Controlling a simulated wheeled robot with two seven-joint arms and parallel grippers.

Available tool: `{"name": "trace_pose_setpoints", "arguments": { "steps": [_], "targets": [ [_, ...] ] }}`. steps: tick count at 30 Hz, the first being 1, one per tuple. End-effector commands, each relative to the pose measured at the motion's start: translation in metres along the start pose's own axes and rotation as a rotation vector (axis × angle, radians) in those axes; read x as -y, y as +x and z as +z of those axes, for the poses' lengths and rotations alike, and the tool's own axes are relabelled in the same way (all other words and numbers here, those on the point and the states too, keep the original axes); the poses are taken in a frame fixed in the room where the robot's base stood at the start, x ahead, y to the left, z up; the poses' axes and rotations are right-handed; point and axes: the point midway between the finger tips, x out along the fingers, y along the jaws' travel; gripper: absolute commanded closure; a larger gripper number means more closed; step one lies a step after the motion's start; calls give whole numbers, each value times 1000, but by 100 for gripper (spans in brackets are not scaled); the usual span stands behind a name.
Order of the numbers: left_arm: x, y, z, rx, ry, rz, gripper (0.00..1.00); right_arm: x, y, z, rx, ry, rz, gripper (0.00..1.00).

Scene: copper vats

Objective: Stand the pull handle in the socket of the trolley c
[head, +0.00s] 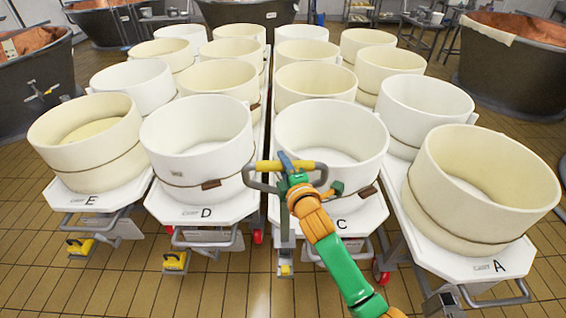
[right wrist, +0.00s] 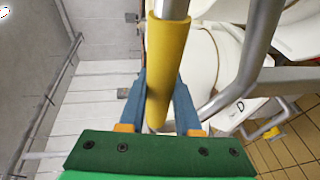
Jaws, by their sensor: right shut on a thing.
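The pull handle has a yellow grip (head: 307,167), a bent grey tube frame and a grey shaft (head: 284,225) that hangs down, close to upright. My right gripper (head: 289,163) is shut on the yellow grip. In the right wrist view the yellow grip (right wrist: 163,75) lies between the blue fingers, with bent grey tube to its right. Trolley C (head: 327,222) carries a white vat; the handle is in front of its left front corner. The shaft's lower end is near a small yellow pedal (head: 285,269). I cannot make out the socket or whether the shaft is in it. My left gripper is not in view.
Trolley D (head: 190,212) stands just left and trolley A (head: 480,265) to the right, both carrying vats. Trolley E (head: 75,198) is farther left. More vats stand in rows behind. Large dark copper-lined vats (head: 515,65) stand beyond. Tiled floor (head: 215,295) is free in front.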

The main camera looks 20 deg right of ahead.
Motion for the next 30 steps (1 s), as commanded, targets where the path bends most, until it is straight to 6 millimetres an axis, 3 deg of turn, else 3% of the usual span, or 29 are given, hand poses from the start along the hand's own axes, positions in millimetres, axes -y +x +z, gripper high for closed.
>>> {"name": "trace_pose_setpoints", "arguments": {
  "steps": [30],
  "targets": [
    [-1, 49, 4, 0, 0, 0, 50, 59, 10, 2, -2, -1, 7, 100]
  ]
}}
